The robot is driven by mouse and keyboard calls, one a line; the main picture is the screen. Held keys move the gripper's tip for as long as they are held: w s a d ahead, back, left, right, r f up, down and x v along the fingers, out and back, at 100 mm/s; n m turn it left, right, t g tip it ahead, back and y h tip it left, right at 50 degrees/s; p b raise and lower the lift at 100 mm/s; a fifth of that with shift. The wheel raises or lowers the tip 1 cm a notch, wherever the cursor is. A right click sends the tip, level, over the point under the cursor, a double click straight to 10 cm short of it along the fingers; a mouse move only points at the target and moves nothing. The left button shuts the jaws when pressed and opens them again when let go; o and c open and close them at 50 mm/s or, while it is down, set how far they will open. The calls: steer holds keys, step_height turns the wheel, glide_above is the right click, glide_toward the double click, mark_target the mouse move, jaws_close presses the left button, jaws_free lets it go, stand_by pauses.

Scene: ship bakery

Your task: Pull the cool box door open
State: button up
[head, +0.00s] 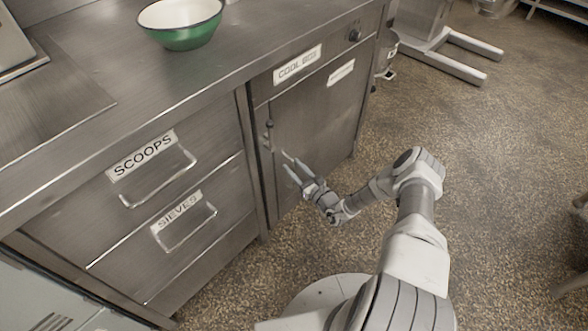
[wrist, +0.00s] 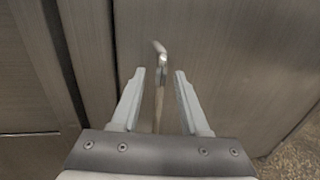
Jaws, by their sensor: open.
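The cool box door (head: 322,125) is a steel panel below the COOL BOX label (head: 297,65), and it looks closed. Its metal handle (wrist: 161,60) stands out from the door in the wrist view, with a bent top end and a bar running down between my fingers. My gripper (head: 291,164) is open in front of the door's left part. In the wrist view, its two pale fingers stand on either side of the handle bar, with a visible gap on each side. The lower end of the handle is hidden behind the gripper body.
SCOOPS (head: 143,154) and SIEVES (head: 178,213) drawers with bar handles are left of the door. A green bowl (head: 183,38) sits on the steel counter (head: 110,60). The speckled floor (head: 490,150) right of the cabinet is mostly clear; a metal stand (head: 455,45) is behind.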

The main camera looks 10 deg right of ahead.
steer(key=shift+w, duration=0.15)
jaws_close()
steer(key=shift+a, duration=0.1)
stand_by(1.3)
